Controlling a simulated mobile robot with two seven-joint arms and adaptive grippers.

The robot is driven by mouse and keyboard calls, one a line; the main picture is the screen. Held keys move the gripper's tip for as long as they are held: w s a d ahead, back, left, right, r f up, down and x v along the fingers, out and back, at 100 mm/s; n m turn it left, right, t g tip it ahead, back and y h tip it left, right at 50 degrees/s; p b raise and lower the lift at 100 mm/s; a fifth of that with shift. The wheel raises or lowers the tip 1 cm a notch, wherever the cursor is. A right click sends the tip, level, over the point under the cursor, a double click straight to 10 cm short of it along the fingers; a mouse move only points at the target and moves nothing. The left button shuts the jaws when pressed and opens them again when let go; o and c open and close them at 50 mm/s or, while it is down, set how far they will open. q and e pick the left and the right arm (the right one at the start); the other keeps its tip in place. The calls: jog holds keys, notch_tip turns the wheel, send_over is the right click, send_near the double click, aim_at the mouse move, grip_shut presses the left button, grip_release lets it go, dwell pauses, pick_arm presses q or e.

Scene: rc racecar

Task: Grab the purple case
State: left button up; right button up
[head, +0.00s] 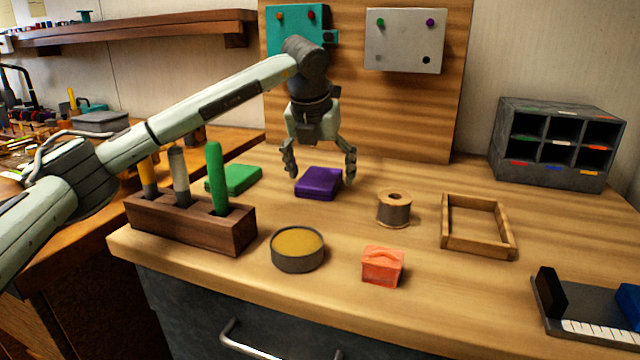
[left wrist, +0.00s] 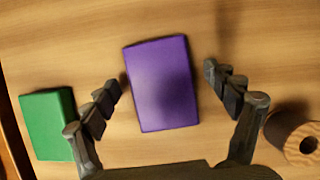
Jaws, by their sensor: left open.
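The purple case (head: 318,184) lies flat on the wooden workbench, near the middle. My left gripper (head: 321,176) is open and points down over it, with its fingers spread to either side of the case. In the left wrist view the purple case (left wrist: 161,84) shows between the two open fingertips (left wrist: 160,80), with a gap on each side. The fingers do not appear to touch it. My right gripper is not in view.
A green case (head: 235,179) lies left of the purple one, and a spool (head: 394,208) stands to its right. A wooden tool holder (head: 190,225), round tin (head: 298,250), orange block (head: 382,267) and wooden frame (head: 478,245) are also on the bench.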

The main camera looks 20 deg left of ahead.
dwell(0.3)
pick_arm(q)
jog(key=c, duration=1.3)
